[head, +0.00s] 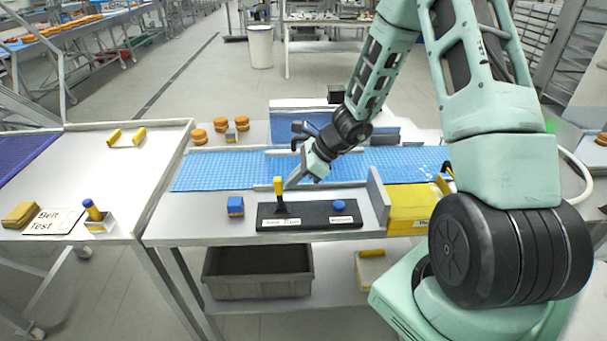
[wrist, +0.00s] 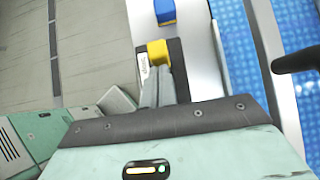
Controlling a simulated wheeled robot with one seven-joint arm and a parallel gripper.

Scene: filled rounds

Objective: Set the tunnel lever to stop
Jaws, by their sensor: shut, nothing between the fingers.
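The tunnel lever (head: 278,187) has a yellow handle on a dark stem and stands roughly upright at the left part of a black control panel (head: 308,222). White labels lie in front of it, too small to read surely. In the wrist view the yellow handle (wrist: 157,50) shows just beyond my fingertips. My gripper (head: 291,183) is shut and empty, its tips pointing down-left close to the right side of the handle. The fingers also show in the wrist view (wrist: 157,80). I cannot tell whether they touch the handle.
A blue round button (head: 339,204) sits at the panel's right. A blue block (head: 235,206) stands left of the panel. Behind runs a blue conveyor belt (head: 215,172). A grey upright plate (head: 378,198) and a yellow box (head: 412,205) stand to the right.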

